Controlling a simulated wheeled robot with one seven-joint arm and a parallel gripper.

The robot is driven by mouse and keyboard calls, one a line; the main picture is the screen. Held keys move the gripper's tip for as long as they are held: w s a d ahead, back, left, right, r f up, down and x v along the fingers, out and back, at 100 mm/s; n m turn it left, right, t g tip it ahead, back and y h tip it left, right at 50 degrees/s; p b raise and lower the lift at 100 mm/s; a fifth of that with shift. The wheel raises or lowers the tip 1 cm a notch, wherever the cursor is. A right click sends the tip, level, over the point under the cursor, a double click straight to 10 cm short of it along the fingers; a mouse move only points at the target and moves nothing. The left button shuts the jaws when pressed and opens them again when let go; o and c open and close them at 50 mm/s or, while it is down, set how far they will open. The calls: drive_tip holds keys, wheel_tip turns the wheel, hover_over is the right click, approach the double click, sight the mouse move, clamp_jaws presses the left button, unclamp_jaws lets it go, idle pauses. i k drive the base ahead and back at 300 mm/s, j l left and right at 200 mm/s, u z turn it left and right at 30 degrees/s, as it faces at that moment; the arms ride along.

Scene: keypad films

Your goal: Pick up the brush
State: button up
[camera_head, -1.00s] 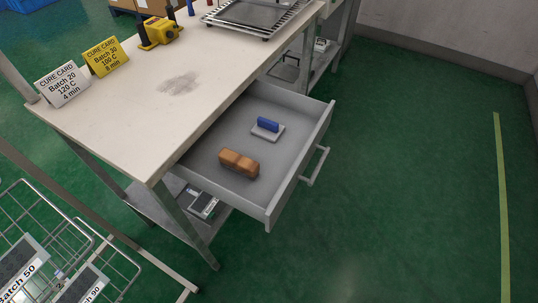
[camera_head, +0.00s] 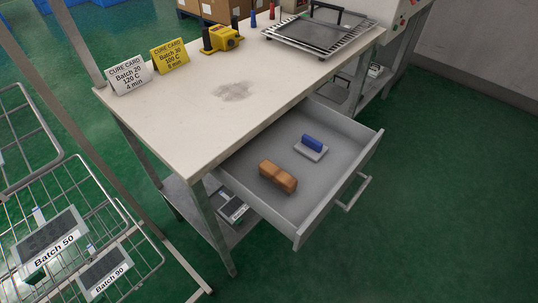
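An open grey drawer (camera_head: 340,190) under the workbench holds two things. One is a brown, wooden-looking block (camera_head: 278,176) with a notched outline, lying nearer the front left of the drawer; it may be the brush, but no bristles show. The other is a blue handle on a flat grey plate (camera_head: 311,154), lying farther back. The two lie apart on the drawer floor. My gripper is not in view.
The bench top (camera_head: 190,125) bears a white card (camera_head: 130,76), a yellow card (camera_head: 170,55), a yellow device (camera_head: 222,39) and a framed screen (camera_head: 318,32). A wire rack (camera_head: 110,222) stands at left. Green floor (camera_head: 440,190) is clear to the right.

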sight(287, 183)
drive_tip(key=j+u, duration=0.1)
drive_tip(key=j, duration=0.85)
drive_tip(key=j+u, duration=0.15)
drive_tip(key=j, duration=0.85)
drive_tip(key=i, duration=0.05)
